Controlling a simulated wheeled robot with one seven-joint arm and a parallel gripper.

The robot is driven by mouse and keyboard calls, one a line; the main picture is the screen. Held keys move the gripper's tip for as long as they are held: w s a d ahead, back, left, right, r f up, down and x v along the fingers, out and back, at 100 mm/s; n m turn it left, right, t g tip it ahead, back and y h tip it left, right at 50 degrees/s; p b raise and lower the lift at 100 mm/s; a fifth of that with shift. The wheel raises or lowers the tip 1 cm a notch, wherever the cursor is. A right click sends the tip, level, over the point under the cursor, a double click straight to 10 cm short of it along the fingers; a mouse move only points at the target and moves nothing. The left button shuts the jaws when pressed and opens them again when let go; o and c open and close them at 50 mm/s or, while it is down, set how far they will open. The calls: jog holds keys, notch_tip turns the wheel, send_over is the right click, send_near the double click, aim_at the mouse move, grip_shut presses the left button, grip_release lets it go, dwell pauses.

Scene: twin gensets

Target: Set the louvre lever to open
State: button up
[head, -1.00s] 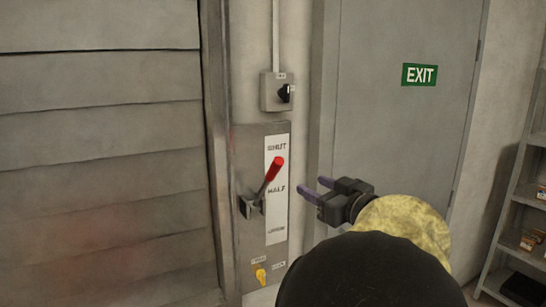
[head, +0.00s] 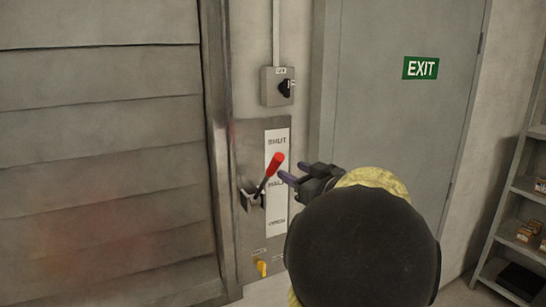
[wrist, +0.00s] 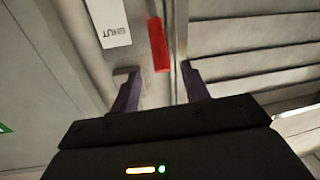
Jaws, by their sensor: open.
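The louvre lever (head: 270,171) has a red grip on a dark stem. It leans up and to the right from its bracket, with the grip between the SHUT and HALF marks of the white label strip (head: 275,221). OPEN is at the strip's bottom. My gripper (head: 288,174) is just right of the red grip in the head view. In the wrist view my open gripper (wrist: 158,74) has a purple finger on each side, and the red grip (wrist: 157,45) shows between and beyond the tips. I cannot tell if they touch.
A grey switch box (head: 278,86) with a black knob is above the lever plate. A yellow handle (head: 262,268) is low on the plate. Louvre slats (head: 100,150) fill the left. A grey door (head: 400,110) with an EXIT sign and a shelf (head: 520,220) are right.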

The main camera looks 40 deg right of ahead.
aim_at(273, 161)
jog(key=w+p, duration=0.1)
jog(key=w, duration=0.5)
jog(key=w+d+p, duration=0.1)
jog(key=w, duration=0.2)
jog(key=shift+w+p, duration=0.35)
jog(key=shift+a, duration=0.1)
grip_shut()
